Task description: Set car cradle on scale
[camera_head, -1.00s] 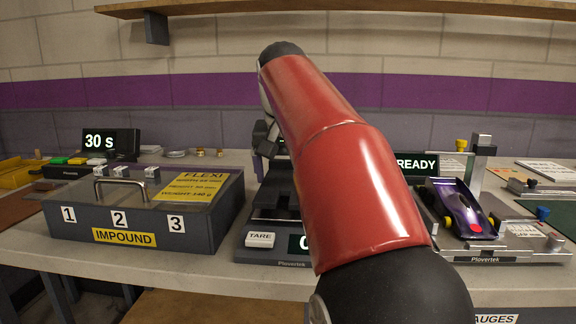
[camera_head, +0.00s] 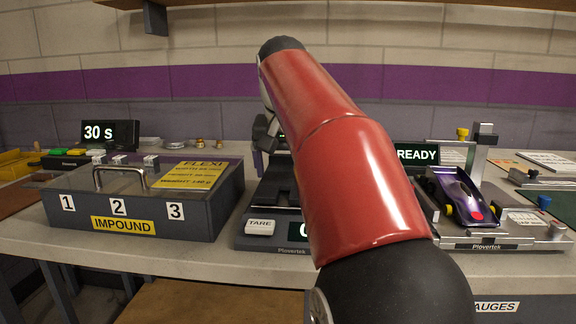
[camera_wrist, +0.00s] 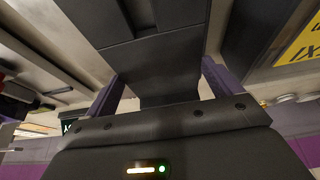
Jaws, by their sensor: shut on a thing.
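The scale (camera_head: 262,243), with a white TARE button and a dark display, stands mid-bench. My red arm crosses in front and hides its right part and most of its display. A dark grey piece, which looks like the car cradle (camera_wrist: 158,62), fills the space between the purple fingers of my gripper (camera_wrist: 160,85) in the wrist view. My gripper is shut on it. In the head view, dark parts over the scale show left of my arm; I cannot tell whether the cradle touches the scale.
The grey IMPOUND box (camera_head: 125,213) with a metal handle stands close left of the scale. A purple car (camera_head: 458,197) sits on a metal fixture (camera_head: 490,243) at right, near a READY display (camera_head: 416,155). A 30 s display (camera_head: 108,134) stands at back left.

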